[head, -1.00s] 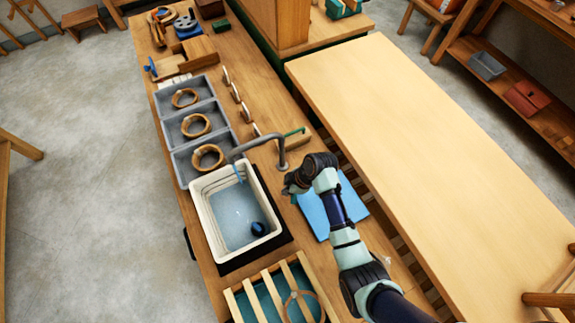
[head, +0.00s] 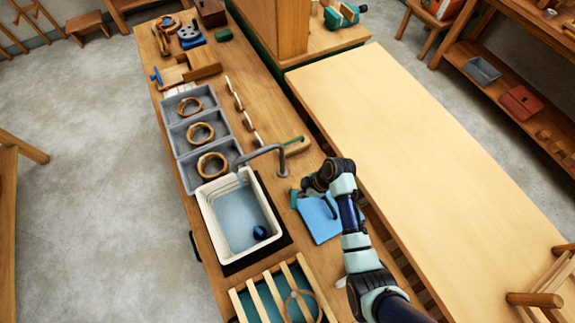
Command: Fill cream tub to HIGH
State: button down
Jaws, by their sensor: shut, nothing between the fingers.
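The cream tub (head: 212,228) stands on a black mat on the bench, under the spout of a grey tap (head: 262,151). Clear bluish water stands in it, with a dark blue ball (head: 260,232) near its lower right corner. No stream shows below the spout. I cannot read any HIGH mark at this size. My gripper (head: 303,190) is shut and empty, right of the tub and just below the foot of the tap. A small green piece beside its fingers may be the tap's handle; whether they touch is unclear.
A blue sheet (head: 318,222) lies under my arm. Grey trays with bark rings (head: 201,132) stand above the tub, and a slatted rack (head: 262,296) below it.

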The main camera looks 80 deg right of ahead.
jog(key=shift+s, duration=0.8)
jog(key=shift+d, duration=0.1)
jog(key=shift+f+b, duration=1.35)
jog(key=shift+f, duration=0.65)
dwell(5.1)
